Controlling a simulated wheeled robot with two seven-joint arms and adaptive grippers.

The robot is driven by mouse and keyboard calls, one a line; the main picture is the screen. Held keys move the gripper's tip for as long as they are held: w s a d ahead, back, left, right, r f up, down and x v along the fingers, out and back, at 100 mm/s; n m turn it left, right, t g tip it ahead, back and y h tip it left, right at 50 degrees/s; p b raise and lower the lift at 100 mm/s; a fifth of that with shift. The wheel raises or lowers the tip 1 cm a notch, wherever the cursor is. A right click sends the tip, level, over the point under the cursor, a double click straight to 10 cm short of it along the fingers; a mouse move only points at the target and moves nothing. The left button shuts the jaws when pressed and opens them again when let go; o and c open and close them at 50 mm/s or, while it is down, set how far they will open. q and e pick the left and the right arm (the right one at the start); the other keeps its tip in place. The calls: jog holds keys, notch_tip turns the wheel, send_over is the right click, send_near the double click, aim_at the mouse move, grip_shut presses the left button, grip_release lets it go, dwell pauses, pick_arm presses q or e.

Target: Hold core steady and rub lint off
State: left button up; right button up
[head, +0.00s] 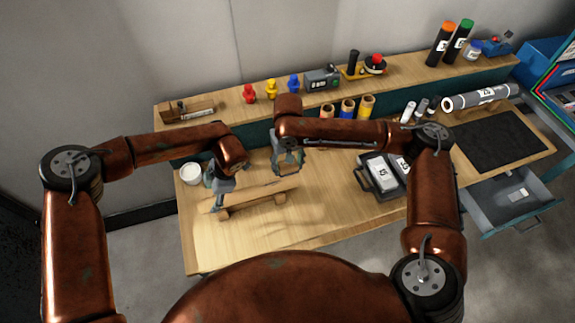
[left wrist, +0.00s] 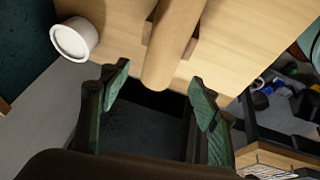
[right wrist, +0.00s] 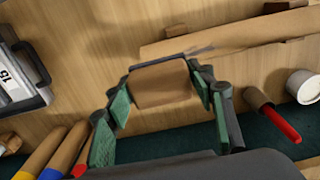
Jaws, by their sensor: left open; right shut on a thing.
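The core is a long brown tube (head: 262,193) lying on a wooden cradle (head: 225,214) at the left of the bench. My left gripper (head: 216,195) is open at the core's left end. In the left wrist view the end of the core (left wrist: 172,50) reaches toward the gap between the open fingers (left wrist: 158,82), with space on both sides. My right gripper (head: 287,168) is shut on a brown block-like pad (right wrist: 160,84), held above the bench behind the core.
A white tub (head: 190,174) stands left of the cradle. A red-handled tool (right wrist: 280,122) lies near the tub. A black tray with white labelled items (head: 380,176) is to the right. Coloured rolls (head: 347,108) stand behind. The bench front is clear.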

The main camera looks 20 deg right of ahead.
aim_at(210, 202)
pick_arm(q)
jog(key=shift+x, duration=3)
jog(key=shift+c, duration=0.4)
jog(key=c, duration=1.3)
jog(key=shift+o, duration=0.2)
